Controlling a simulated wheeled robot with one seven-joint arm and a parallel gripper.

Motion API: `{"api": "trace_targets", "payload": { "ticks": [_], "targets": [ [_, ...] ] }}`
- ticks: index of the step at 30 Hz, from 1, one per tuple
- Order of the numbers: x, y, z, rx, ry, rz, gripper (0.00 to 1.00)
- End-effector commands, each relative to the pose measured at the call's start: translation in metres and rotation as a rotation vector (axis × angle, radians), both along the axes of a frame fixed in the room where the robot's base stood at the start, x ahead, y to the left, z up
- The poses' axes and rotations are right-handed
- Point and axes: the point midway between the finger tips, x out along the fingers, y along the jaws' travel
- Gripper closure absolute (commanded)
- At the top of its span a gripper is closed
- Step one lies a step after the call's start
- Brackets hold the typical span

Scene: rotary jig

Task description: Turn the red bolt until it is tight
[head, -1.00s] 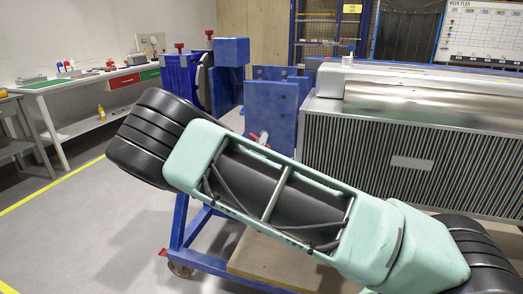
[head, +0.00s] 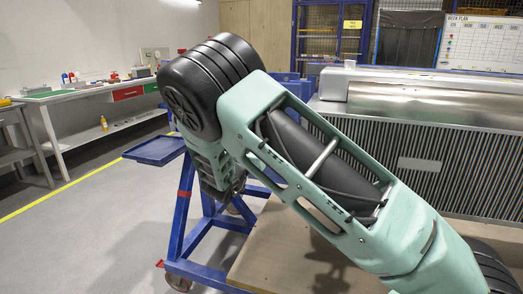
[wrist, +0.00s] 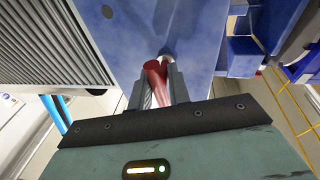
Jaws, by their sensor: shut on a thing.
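The red bolt (wrist: 154,78) shows in the wrist view, between the two grey fingers of my gripper (wrist: 158,74). The fingers are shut on its red part, and a pale metal part shows just beyond it against a blue plate (wrist: 125,30). How far the bolt is screwed in cannot be told. In the head view my raised arm covers the bolt and my gripper.
The blue jig frame (head: 178,222) stands on castors, with a blue tray (head: 155,150) at its left. A ribbed grey machine (head: 455,165) stands behind at the right. A white workbench (head: 90,90) lines the left wall. Grey floor is clear at the left.

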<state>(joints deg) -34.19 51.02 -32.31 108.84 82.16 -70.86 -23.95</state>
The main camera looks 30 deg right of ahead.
Motion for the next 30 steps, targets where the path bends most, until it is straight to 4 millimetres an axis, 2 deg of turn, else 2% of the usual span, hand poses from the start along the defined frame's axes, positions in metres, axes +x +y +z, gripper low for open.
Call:
{"api": "trace_targets", "payload": {
  "ticks": [30],
  "targets": [
    [0.0047,0.0037,0.0,0.598,-0.761,-0.004,1.0]
  ]
}}
